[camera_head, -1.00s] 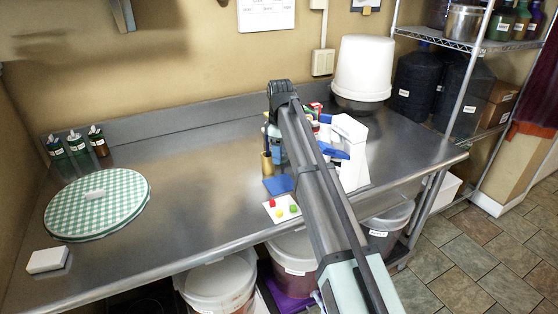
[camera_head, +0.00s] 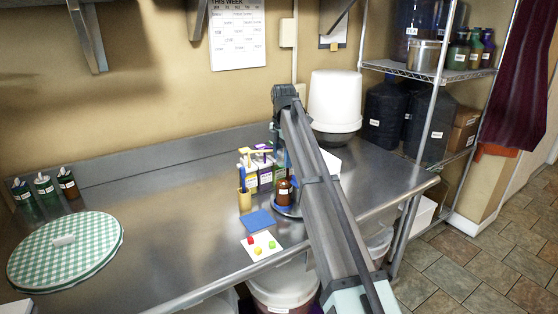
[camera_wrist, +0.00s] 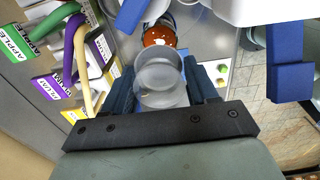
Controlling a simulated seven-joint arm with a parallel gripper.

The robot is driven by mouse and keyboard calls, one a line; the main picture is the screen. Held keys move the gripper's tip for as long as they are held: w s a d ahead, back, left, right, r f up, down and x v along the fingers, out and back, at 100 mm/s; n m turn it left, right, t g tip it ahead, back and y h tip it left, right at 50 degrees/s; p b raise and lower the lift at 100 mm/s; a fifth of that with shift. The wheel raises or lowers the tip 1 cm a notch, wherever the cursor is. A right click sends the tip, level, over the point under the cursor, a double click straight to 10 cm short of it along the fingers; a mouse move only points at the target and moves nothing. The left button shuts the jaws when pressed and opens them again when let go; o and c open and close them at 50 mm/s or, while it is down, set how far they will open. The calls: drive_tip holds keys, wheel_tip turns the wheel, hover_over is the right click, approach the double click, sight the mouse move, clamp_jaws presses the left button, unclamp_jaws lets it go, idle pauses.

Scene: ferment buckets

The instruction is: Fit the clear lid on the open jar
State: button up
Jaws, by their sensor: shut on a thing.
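My gripper (camera_wrist: 163,88) shows in the wrist view with its two dark blue fingers shut on the clear lid (camera_wrist: 160,72), a see-through cylindrical piece. Beyond the lid is the open jar (camera_wrist: 160,36), its orange-brown inside speckled with white; the lid overlaps its near edge in this view. I cannot tell whether lid and jar touch. My gripper and the lid are hidden behind my arm there.
Pump cartons (camera_head: 257,168) stand close behind the jar; their coloured tubes (camera_wrist: 80,45) crowd the left of the wrist view. The counter's left middle (camera_head: 170,215) is clear.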

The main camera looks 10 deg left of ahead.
drive_tip(key=shift+f, duration=0.15)
drive_tip(key=shift+f, duration=2.45)
drive_tip(key=shift+f, duration=0.55)
idle(0.4)
drive_tip(key=shift+s+d+f, duration=0.15)
drive_tip(key=shift+s+f, duration=0.15)
drive_tip(key=shift+f, duration=0.3)
idle(1.5)
drive_tip(key=o, duration=0.8)
drive_tip(key=shift+o, duration=0.2)
drive_tip(key=shift+r, duration=0.1)
drive_tip(key=shift+o, duration=1.1)
drive_tip(key=shift+r, duration=0.1)
drive_tip(key=shift+w+r, duration=0.15)
drive_tip(key=shift+r, duration=1.85)
drive_tip(key=shift+w+r, duration=0.15)
drive_tip(key=shift+r, duration=1.85)
